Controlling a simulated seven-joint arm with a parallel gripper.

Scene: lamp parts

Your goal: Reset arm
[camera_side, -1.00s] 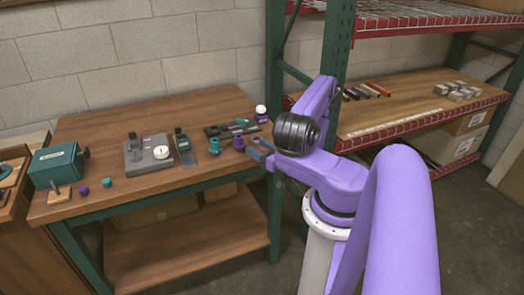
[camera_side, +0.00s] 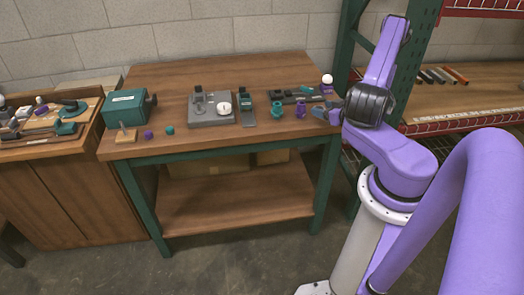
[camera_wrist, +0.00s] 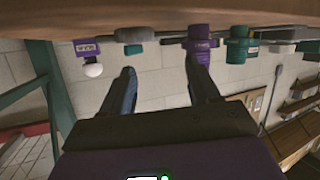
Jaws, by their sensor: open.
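My gripper (camera_side: 322,114) is open at the right end of the wooden workbench (camera_side: 190,75) in the side view. In the wrist view my two fingers (camera_wrist: 162,65) stand apart with nothing between them. A purple part (camera_side: 301,109) is just left of my gripper; in the wrist view a purple part (camera_wrist: 199,32) shows behind the right finger. A teal part (camera_side: 278,112) stands farther left. A small lamp with a white bulb (camera_side: 327,80) is behind my gripper; in the wrist view its bulb (camera_wrist: 93,69) is left of the fingers. The wrist view looks upside down.
A grey fixture (camera_side: 211,115), a teal box (camera_side: 126,107) and small purple (camera_side: 148,134) and teal (camera_side: 170,129) pieces are on the bench. A green rack post (camera_side: 347,45) is beside my arm. The bench's back middle is clear.

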